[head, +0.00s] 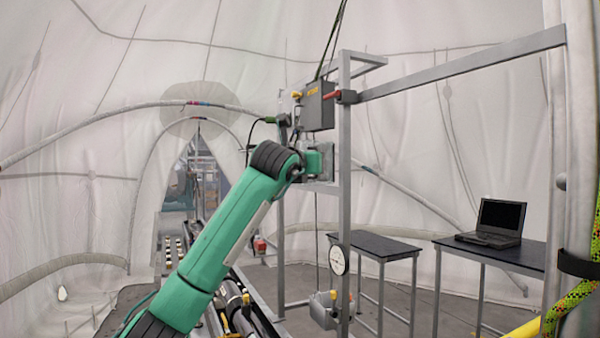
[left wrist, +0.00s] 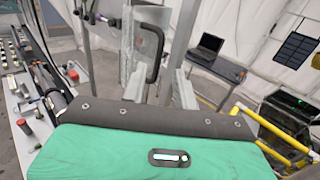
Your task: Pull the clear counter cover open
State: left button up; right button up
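The clear counter cover (left wrist: 139,37) is a pale see-through panel with a black bar handle (left wrist: 153,48), at the top middle of the left wrist view. My left gripper (left wrist: 160,84) has its two grey fingers apart, one on each side of the handle's lower part in the picture. I cannot tell whether they touch the handle. In the head view my left gripper (head: 313,163) is up at the metal frame, under a grey box (head: 317,107), and its wrist hides most of the cover. My right gripper is in neither view.
A metal frame post (head: 344,210) with a round dial (head: 339,260) stands just right of my left gripper. A dark table (head: 375,246) and a laptop (head: 497,220) on another table are at right.

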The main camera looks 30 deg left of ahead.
pick_arm(q)
jog(key=s+b, duration=0.3)
jog(key=s, duration=0.6)
jog(key=shift+d, duration=0.3)
